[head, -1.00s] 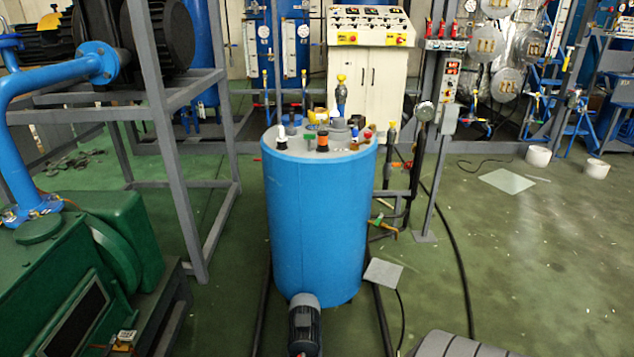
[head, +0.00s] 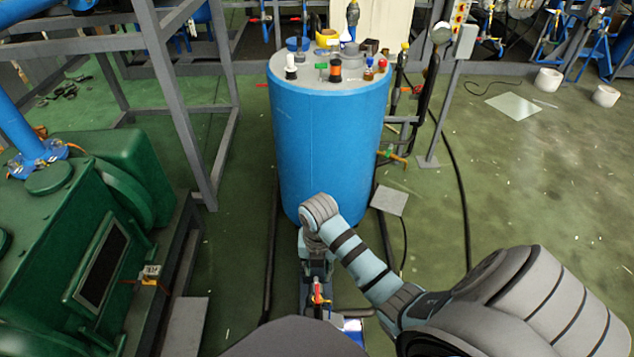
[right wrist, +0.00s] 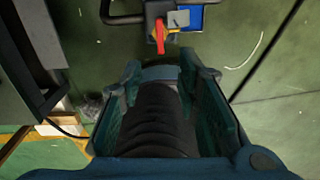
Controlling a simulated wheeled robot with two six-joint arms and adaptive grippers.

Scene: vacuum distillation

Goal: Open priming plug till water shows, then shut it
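My right gripper (head: 316,268) points down in front of the blue tank (head: 326,150). In the right wrist view its two fingers (right wrist: 160,78) stand apart, with a dark ribbed cylinder (right wrist: 160,120) between or below them; I cannot tell if they touch it. A red handle (right wrist: 159,36) on a dark fitting lies just beyond the fingertips; it also shows in the head view (head: 318,293). I cannot tell for sure whether this is the priming plug. No water shows. My left gripper is out of view.
The tank top carries several coloured fittings. A green machine (head: 100,215) on a grey frame stands at the left. A grey post (head: 443,110) and valved pipes stand right of the tank. Black hoses cross the floor. The green floor further right is mostly clear.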

